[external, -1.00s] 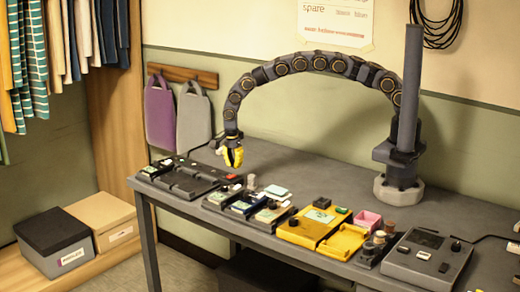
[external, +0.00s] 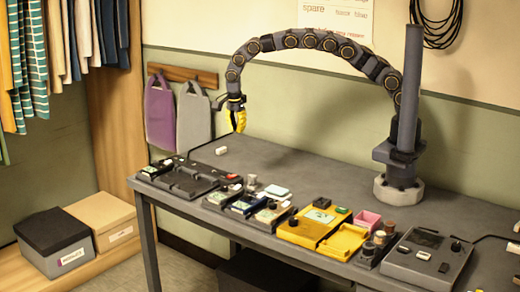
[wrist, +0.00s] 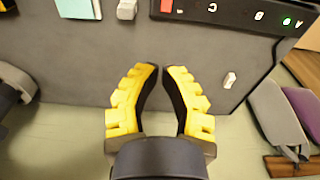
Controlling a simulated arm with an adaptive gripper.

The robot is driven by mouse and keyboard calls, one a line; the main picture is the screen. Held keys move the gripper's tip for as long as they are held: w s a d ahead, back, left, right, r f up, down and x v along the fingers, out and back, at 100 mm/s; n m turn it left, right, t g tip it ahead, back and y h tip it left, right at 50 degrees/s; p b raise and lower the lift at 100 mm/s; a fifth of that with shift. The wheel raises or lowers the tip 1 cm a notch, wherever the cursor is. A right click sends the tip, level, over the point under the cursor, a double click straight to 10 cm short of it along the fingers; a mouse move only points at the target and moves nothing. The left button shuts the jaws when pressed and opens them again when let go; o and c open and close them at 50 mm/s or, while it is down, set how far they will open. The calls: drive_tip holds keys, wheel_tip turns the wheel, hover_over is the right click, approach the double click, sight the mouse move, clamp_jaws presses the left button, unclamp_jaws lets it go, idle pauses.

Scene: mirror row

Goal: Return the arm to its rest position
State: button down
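My arm arches from its pale base (external: 398,190) at the back right of the bench up and over to the left. My gripper (external: 237,130) hangs above the bench's back edge, its yellow fingers pointing down. In the wrist view my gripper (wrist: 161,68) has its two ridged fingertips nearly meeting, with a wedge-shaped gap behind them. Nothing is held between the fingers. A small white block (external: 221,150) lies on the bench below and beside the gripper; it also shows in the wrist view (wrist: 230,80), apart from the fingers.
Dark modules (external: 185,180), a yellow box (external: 312,225), a yellow tray (external: 345,240), a pink box (external: 367,222) and a grey console (external: 428,258) line the bench's front. The bench top (external: 300,175) behind them is mostly clear. Purple and grey bags (external: 193,122) hang on the wall.

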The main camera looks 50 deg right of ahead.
drive_tip(key=s+d+r+n, duration=0.4)
drive_tip(key=s+d+r, duration=0.2)
drive_tip(key=d, duration=0.3)
drive_tip(key=s+d+r+n, duration=0.3)
drive_tip(key=s+d+r, duration=0.35)
drive_tip(key=d, duration=0.35)
drive_tip(key=s+d+n+g, duration=0.1)
drive_tip(key=s+n, duration=0.4)
drive_tip(key=s, duration=0.6)
drive_tip(key=s+d+n, duration=0.4)
drive_tip(key=s+n, duration=0.2)
drive_tip(key=s, duration=0.5)
drive_tip(key=shift+s+d+g+y, duration=0.15)
drive_tip(key=shift+s+g+y, duration=0.05)
drive_tip(key=shift+g+y, duration=0.2)
drive_tip(key=shift+r, duration=0.1)
